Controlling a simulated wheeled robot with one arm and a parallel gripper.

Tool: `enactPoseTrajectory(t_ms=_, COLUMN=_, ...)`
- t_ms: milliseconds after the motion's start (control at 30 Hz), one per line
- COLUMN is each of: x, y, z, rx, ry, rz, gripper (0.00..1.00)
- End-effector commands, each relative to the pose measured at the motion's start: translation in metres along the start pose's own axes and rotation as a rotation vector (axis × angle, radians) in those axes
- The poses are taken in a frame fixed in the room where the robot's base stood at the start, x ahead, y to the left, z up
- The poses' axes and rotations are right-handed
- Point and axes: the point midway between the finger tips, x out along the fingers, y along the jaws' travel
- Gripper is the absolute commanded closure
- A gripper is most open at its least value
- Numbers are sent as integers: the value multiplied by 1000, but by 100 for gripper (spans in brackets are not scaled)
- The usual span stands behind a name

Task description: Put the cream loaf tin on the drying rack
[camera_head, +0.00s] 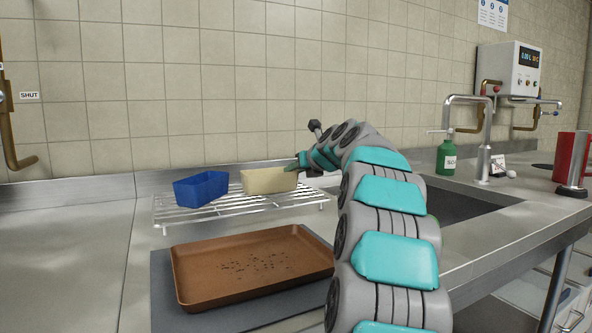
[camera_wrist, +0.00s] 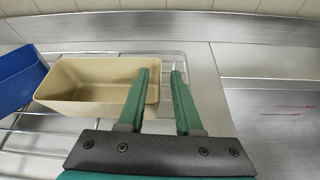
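The cream loaf tin (camera_head: 266,181) stands upright on the right part of the wire drying rack (camera_head: 240,205). In the wrist view the empty tin (camera_wrist: 90,90) shows its open top, with the rack's wires (camera_wrist: 30,128) under it. My gripper (camera_head: 297,166) is at the tin's right end. In the wrist view my gripper's green fingers (camera_wrist: 166,72) are apart, with a clear gap between them. The left finger overlaps the tin's right end and the right finger is outside it. I cannot tell whether either finger touches the tin.
A blue loaf tin (camera_head: 201,189) stands on the rack left of the cream one. A brown baking tray (camera_head: 205,290) with dark crumbs lies on a grey mat in front. A sink (camera_head: 455,203), tap (camera_head: 483,160) and green soap bottle (camera_head: 446,155) are to the right. The left counter is clear.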

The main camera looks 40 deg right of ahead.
Motion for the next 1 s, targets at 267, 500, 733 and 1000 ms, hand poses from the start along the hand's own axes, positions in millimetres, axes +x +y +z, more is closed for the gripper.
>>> enactPoseTrajectory(t_ms=267, x=0, y=0, z=1, rx=0, ry=0, rz=0, gripper=67)
enactPoseTrajectory(t_ms=500, x=-16, y=0, z=3, rx=0, ry=-2, rz=-1, gripper=67)
enactPoseTrajectory(t_ms=733, x=-55, y=0, z=3, rx=2, ry=-3, rz=-1, gripper=67)
enactPoseTrajectory(t_ms=1000, x=-107, y=0, z=3, rx=0, ry=-2, rz=-1, gripper=67)
